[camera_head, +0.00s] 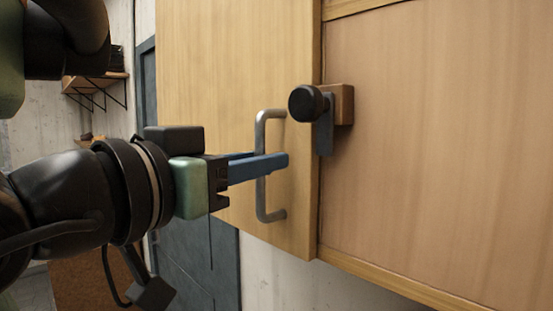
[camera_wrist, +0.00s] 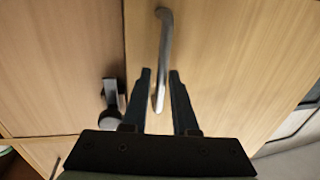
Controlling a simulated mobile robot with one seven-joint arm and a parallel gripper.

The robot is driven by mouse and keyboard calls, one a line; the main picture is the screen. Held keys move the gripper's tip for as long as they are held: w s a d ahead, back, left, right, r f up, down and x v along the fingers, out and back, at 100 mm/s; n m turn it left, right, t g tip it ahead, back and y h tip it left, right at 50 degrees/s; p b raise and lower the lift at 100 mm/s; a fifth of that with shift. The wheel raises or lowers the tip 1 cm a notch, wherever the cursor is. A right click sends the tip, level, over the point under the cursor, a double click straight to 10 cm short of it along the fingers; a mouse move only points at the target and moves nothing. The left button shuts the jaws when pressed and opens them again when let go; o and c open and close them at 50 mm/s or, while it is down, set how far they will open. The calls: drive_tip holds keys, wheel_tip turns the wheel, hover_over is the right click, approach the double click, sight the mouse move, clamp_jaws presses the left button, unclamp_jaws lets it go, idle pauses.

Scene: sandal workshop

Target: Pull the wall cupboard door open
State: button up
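The wall cupboard door (camera_head: 215,60) is a pale wood panel that looks shut or nearly so. It also fills the right part of the wrist view (camera_wrist: 225,60). Its grey metal bar handle (camera_head: 261,206) stands upright near the door's right edge in the head view. My gripper (camera_head: 275,162) reaches the handle from the left, with blue fingers at its middle. In the wrist view my gripper (camera_wrist: 160,74) has one dark finger on each side of the handle (camera_wrist: 164,40), with narrow gaps visible. It is open around the bar.
A black knob (camera_head: 306,103) with a dark hanging bar (camera_head: 324,138) sits on a wooden block (camera_head: 345,104) beside the door's edge. I cannot tell if the bar overlaps the door. A fixed-looking wood panel (camera_head: 440,140) lies right. A shelf (camera_head: 95,86) is at far left.

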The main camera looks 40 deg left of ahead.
drive_tip(key=shift+w+a+f, duration=0.1)
drive_tip(key=shift+w+a, duration=0.1)
drive_tip(key=shift+w, duration=0.3)
drive_tip(key=shift+s+d, duration=0.1)
drive_tip(key=shift+c, duration=0.9)
clamp_jaws()
